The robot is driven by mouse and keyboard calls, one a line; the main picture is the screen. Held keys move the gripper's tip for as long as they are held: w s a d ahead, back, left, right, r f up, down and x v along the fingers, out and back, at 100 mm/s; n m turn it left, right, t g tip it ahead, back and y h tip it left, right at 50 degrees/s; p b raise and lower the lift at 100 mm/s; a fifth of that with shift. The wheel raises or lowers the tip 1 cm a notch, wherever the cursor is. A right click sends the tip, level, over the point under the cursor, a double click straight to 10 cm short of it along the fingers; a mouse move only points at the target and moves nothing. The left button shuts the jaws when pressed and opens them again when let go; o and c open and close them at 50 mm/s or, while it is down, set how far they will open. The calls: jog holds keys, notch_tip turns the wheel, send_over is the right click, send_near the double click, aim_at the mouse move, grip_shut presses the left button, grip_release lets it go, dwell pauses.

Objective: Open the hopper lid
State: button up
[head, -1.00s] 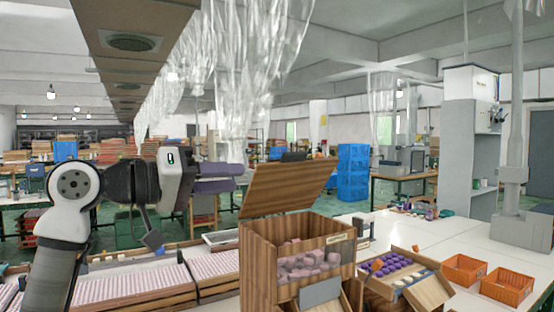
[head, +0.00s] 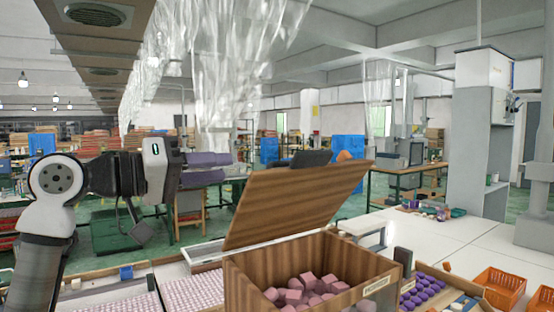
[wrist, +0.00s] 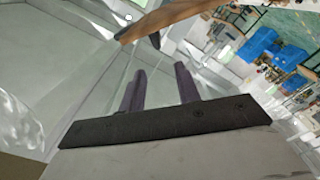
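The wooden hopper (head: 252,285) stands at the bottom centre of the head view, with several pink blocks (head: 300,290) inside. Its wooden lid (head: 298,203) is raised and tilted up along the back edge, so the inside shows. My gripper (head: 228,168) is up to the left of the lid, clear of it in the head view, with its purple fingers pointing right. In the wrist view the two purple fingers (wrist: 160,92) are spread apart with nothing between them. A brown wooden edge (wrist: 172,15) lies beyond the fingertips there, likely the lid.
Trays of small pink pieces (head: 215,285) lie left of the hopper. A tray of purple pieces (head: 425,290) and an orange basket (head: 498,284) are on its right.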

jog(key=p, duration=0.5)
send_over(297, 192)
jog(key=a, duration=0.3)
jog(key=shift+w+a+r, duration=0.2)
jog(key=shift+w, duration=0.2)
jog(key=shift+w+d+f, duration=0.1)
jog(key=shift+w+d, duration=0.15)
jog(key=shift+d, duration=0.1)
grip_shut()
